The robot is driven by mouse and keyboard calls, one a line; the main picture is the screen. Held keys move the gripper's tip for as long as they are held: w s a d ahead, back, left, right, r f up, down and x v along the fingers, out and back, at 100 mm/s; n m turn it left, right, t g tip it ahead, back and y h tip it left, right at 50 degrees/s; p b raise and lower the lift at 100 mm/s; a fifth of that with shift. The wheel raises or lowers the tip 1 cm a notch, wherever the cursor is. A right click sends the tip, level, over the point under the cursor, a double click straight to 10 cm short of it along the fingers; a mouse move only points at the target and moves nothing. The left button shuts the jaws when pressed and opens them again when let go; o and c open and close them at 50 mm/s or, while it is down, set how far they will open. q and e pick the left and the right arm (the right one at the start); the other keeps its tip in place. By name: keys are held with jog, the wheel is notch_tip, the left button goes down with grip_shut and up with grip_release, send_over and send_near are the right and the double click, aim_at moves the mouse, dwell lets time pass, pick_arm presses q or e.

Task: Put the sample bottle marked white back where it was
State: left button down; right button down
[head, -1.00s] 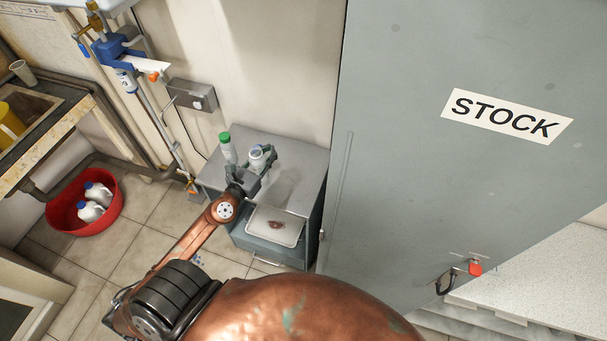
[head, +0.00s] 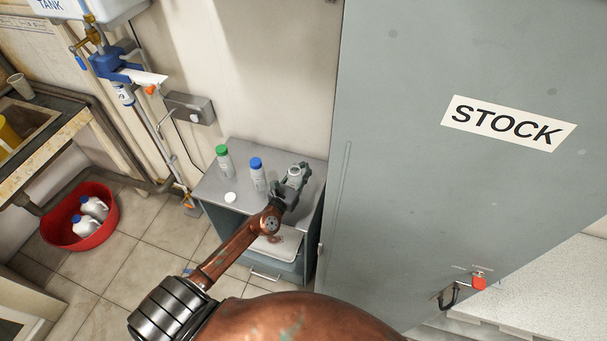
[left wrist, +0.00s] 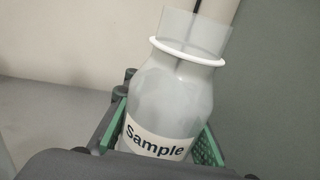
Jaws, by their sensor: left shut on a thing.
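My left gripper (head: 286,190) is shut on a sample bottle (head: 295,174) at the right of the grey cabinet top (head: 318,166). In the left wrist view this sample bottle (left wrist: 170,100) is translucent, has a "Sample" label, a white ring round its neck and no cap. It is between the green finger pads and looks tilted in that view. Its base is hidden, so I cannot tell whether it touches the top. A white round cap (head: 230,197) lies near the front left of the cabinet top. My right gripper is not in view.
A green-capped bottle (head: 224,160) and a blue-capped bottle (head: 258,174) stand left of the gripper. A tray (head: 283,242) sits below in the cabinet. The tall STOCK cabinet (head: 400,180) stands close on the right. A red basin (head: 92,238) is on the floor.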

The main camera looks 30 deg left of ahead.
pick_arm(q)
jog(key=shift+f+b, duration=0.4)
jog(key=shift+f, duration=1.1)
jog(key=shift+f, duration=0.2)
jog(key=c, duration=1.6)
grip_release()
jog(key=shift+r, duration=0.2)
jog(key=s, duration=0.8)
jog(key=s+d, duration=0.1)
jog(key=s, duration=0.3)
jog(key=shift+b, duration=0.3)
